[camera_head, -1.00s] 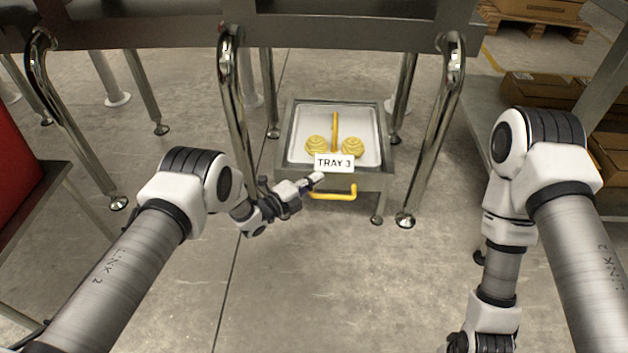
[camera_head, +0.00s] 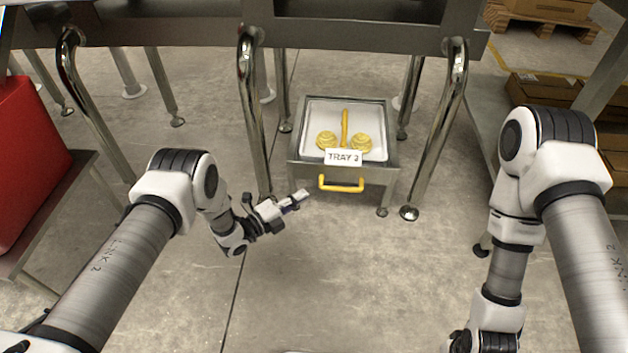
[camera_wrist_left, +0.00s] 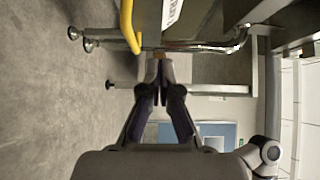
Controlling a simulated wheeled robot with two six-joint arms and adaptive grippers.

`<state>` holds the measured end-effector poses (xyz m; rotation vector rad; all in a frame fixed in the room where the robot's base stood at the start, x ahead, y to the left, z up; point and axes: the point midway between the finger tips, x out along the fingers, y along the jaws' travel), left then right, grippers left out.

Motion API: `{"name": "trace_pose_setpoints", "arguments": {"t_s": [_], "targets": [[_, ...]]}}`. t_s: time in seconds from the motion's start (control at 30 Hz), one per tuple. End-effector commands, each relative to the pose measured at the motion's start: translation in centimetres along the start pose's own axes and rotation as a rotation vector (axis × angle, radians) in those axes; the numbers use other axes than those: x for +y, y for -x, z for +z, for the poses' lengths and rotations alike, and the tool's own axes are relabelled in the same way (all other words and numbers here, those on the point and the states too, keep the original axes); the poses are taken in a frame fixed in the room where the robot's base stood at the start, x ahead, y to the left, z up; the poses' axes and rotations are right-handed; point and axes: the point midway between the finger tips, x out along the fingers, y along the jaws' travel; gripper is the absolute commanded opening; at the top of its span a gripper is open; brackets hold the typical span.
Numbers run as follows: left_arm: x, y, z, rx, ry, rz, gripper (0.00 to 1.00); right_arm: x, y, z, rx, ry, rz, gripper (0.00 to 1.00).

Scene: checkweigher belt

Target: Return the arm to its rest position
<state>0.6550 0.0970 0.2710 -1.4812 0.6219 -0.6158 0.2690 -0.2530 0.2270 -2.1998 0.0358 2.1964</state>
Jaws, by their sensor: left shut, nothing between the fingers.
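My left gripper (camera_head: 297,199) is shut and empty, in front of and to the left of the tray drawer. Its closed fingers also show in the left wrist view (camera_wrist_left: 159,72). My left arm is bent, with the forearm pointing toward the tray. My right arm hangs folded at the right of the head view; its gripper is at the bottom edge and its fingers are not visible. The tray (camera_head: 374,108), labelled TRAY 3, has a yellow handle (camera_head: 341,185), which also shows in the left wrist view (camera_wrist_left: 129,22). My gripper is apart from the handle.
Two yellow round pieces (camera_head: 327,140) and a yellow bar (camera_head: 345,125) are in the tray. Metal legs (camera_head: 255,120) of the belt frame stand beside it. A red bin (camera_head: 30,160) is at left, brown boxes (camera_head: 540,88) at right. The floor in front is clear.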

Motion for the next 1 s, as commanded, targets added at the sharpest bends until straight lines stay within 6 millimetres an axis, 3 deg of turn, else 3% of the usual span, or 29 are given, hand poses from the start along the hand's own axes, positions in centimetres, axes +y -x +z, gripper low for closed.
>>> {"name": "trace_pose_setpoints", "arguments": {"t_s": [0.1,0.37,0.47,0.57,0.67,0.77,0.9,1.0], "targets": [[0.0,1.1,0.0,-0.001,0.001,0.000,0.00,0.0,0.6,0.0,-0.001,0.000,0.000,0.40],[-0.3,1.1,0.1,0.001,-0.003,-0.004,0.00,0.0,0.6,0.0,-0.001,0.000,0.000,0.40],[-2.4,0.4,0.9,-0.001,-0.023,-0.023,0.00,0.0,1.1,0.0,-0.001,0.000,0.000,0.40],[-6.1,0.6,1.6,-0.026,-0.010,-0.013,0.00,0.0,2.4,0.0,-0.001,0.000,0.000,0.40],[-5.7,3.5,1.4,-0.138,0.129,0.124,0.00,0.0,3.1,0.0,0.000,0.000,0.000,0.40],[-3.8,8.3,0.3,-0.310,0.411,0.317,0.00,0.0,3.8,0.0,-0.001,0.000,0.000,0.40],[-0.8,18.1,-4.0,-0.652,0.897,0.587,0.00,0.0,4.4,0.0,0.000,0.000,0.000,0.40],[0.3,24.7,-7.7,-0.911,1.176,0.712,0.00,0.0,4.5,0.0,-0.001,0.000,0.000,0.40]]}}
